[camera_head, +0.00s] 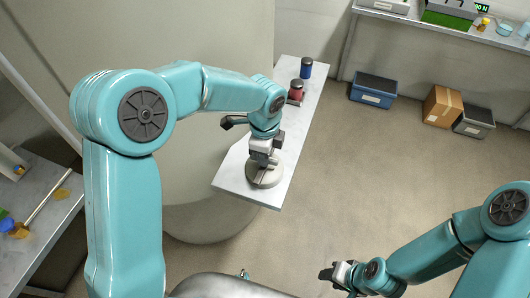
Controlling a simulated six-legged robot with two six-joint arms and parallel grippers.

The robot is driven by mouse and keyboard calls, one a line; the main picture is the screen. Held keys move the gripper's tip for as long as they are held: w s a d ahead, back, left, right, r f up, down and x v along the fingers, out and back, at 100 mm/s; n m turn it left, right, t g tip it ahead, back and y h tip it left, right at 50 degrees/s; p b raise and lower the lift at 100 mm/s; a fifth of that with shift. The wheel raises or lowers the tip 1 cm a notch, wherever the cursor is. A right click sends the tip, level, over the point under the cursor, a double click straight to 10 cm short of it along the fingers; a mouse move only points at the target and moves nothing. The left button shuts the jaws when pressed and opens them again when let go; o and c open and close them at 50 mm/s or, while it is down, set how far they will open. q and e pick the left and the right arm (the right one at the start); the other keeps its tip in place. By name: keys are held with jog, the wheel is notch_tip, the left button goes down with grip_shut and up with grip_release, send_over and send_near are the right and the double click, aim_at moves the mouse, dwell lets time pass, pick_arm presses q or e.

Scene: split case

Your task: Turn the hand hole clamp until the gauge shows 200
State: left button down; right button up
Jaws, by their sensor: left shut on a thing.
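The light shelf (235,180) also holds a red jar (296,90) and a blue jar (306,68) farther back. A side table (50,215) is at left. The middle floor is clear.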

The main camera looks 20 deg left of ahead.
pick_arm(q)
jog(key=shift+w+a+r, duration=0.1)
jog(key=shift+r, duration=0.05)
jog(key=c, duration=1.1)
grip_release()
notch_tip(320, 180, up, 16)
jog(key=shift+r, duration=0.15)
